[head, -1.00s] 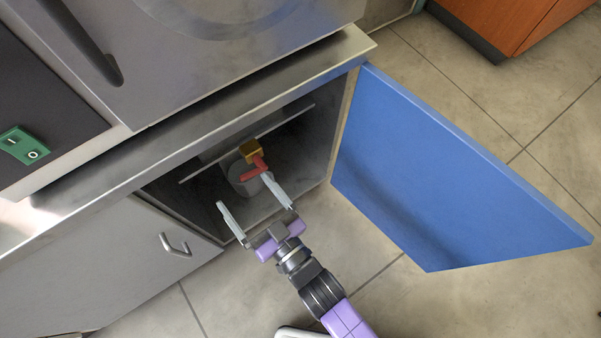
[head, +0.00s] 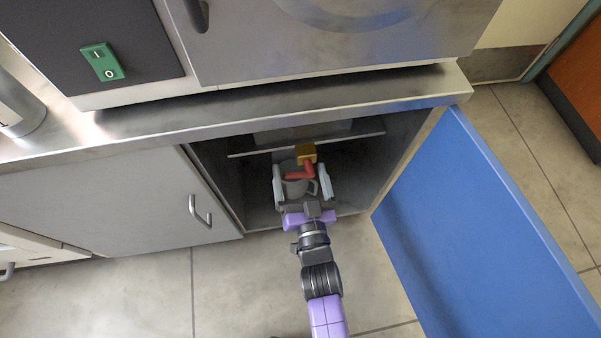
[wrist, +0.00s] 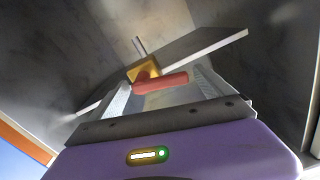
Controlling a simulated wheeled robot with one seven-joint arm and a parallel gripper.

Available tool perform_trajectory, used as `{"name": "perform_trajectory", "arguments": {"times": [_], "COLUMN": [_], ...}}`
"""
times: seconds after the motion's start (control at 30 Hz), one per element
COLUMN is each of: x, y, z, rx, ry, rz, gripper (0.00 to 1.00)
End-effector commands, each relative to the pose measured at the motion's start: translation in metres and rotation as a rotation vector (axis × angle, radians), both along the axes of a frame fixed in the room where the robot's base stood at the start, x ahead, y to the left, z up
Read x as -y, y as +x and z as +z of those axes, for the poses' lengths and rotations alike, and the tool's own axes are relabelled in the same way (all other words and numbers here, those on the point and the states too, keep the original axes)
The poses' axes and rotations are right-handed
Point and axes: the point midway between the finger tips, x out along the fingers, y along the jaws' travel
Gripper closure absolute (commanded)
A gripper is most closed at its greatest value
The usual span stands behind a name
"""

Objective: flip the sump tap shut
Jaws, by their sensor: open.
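The sump tap has a brass body (head: 306,153) and a red lever (head: 299,174), inside the open cabinet under the counter. In the head view the lever points left from the body. In the wrist view the red lever (wrist: 161,83) lies crosswise between my fingers, with the brass body (wrist: 143,68) at its left end. My gripper (head: 303,176) is open, its two pale fingers on either side of the lever. I cannot tell whether a finger touches it.
A shelf edge (head: 360,137) runs across the cabinet behind the tap. The blue door (head: 480,215) stands open at the right. A closed grey door with a handle (head: 201,211) is at the left. The steel counter edge (head: 250,122) overhangs the opening.

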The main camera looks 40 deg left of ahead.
Motion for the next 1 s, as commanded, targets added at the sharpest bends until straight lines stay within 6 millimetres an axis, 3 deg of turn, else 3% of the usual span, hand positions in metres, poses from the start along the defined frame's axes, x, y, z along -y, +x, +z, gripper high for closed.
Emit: {"name": "perform_trajectory", "arguments": {"times": [0.3,0.63,1.0], "x": [-0.0025,-0.0024,-0.0027], "y": [0.0026,0.0025,0.0019], "z": [0.0002,0.0002,-0.0059], "rx": [-0.001,0.000,0.156], "ry": [0.000,0.000,-0.132], "rz": [-0.001,-0.001,-0.002], "gripper": [0.08,0.71,0.70]}}
